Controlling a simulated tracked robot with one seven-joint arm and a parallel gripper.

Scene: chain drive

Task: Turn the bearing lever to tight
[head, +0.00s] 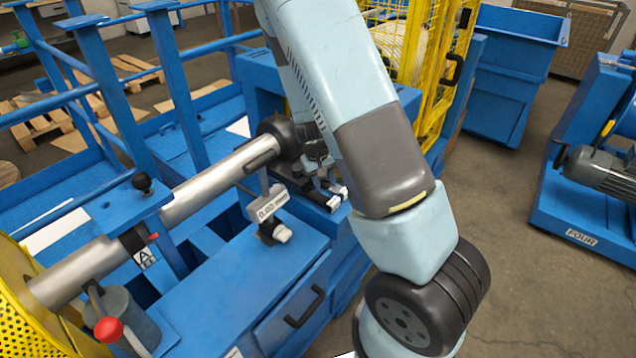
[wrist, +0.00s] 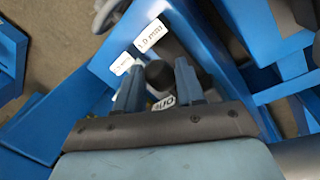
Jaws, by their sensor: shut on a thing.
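In the wrist view a round black knob (wrist: 160,75) sits between the two fingers of my gripper (wrist: 159,82), which is shut on it. I take this knob to be the end of the bearing lever; the rest of the lever is hidden. In the head view my gripper (head: 318,162) is down beside the dark bearing housing (head: 284,137) at the end of the steel shaft (head: 215,182). The knob is hidden there by my gripper and arm. Small white labels show near the fingers; I cannot tell which position the lever points to.
A display reading in mm (head: 272,203) stands on the blue frame close to my gripper. A yellow mesh guard (head: 395,35) stands behind my arm.

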